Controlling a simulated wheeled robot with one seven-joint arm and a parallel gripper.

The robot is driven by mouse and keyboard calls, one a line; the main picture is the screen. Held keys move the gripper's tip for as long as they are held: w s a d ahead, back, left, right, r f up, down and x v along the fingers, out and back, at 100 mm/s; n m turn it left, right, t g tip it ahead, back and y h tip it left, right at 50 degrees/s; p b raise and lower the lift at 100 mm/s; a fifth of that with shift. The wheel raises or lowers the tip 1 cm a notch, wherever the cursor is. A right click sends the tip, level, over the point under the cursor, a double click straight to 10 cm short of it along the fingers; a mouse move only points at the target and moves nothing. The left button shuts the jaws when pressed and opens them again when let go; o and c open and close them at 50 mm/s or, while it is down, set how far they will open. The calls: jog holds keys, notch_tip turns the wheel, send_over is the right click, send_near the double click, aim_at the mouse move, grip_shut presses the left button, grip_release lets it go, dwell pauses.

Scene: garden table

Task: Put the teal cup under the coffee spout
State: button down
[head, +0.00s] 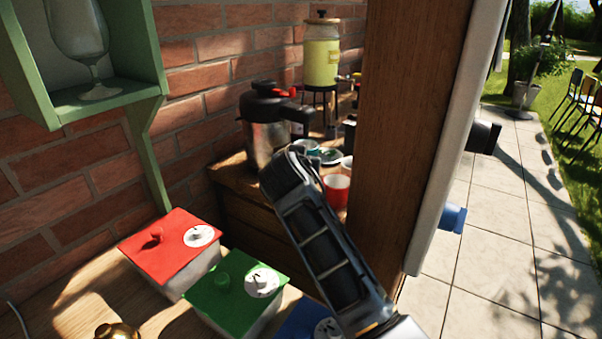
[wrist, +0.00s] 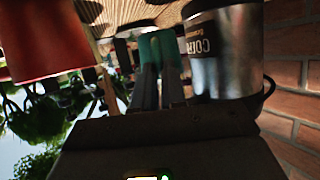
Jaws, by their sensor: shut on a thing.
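The teal cup (wrist: 160,46) is between the fingertips of my gripper (wrist: 160,76) in the wrist view, which is upside down. My gripper is shut on it. A steel coffee urn (wrist: 226,52), with its lettering upside down, stands close beside the cup. In the head view the urn (head: 264,140) with its black lid stands on the wooden counter against the brick wall. A small teal patch (head: 313,148) shows just past my arm there; my fingers are hidden. I cannot make out the spout clearly.
A red cup (head: 337,190) stands near my arm; a large red object (wrist: 40,42) is close in the wrist view. Small dishes (head: 330,156) and a yellow drink dispenser (head: 322,58) are behind. A wooden post (head: 402,130) rises at right. Lidded boxes (head: 172,243) stand in front.

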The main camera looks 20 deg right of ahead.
jog(key=shift+f+p, duration=0.3)
jog(key=shift+f, duration=1.4)
jog(key=shift+f, duration=0.1)
jog(key=shift+f, duration=0.1)
jog(key=c, duration=1.2)
grip_release()
jog(key=shift+r, duration=0.25)
jog(key=shift+s+a, duration=0.2)
jog(key=shift+s, duration=0.1)
jog(key=b+v, duration=0.1)
jog(key=v, duration=1)
jog(key=shift+s+r, duration=0.1)
jog(key=shift+s, duration=0.05)
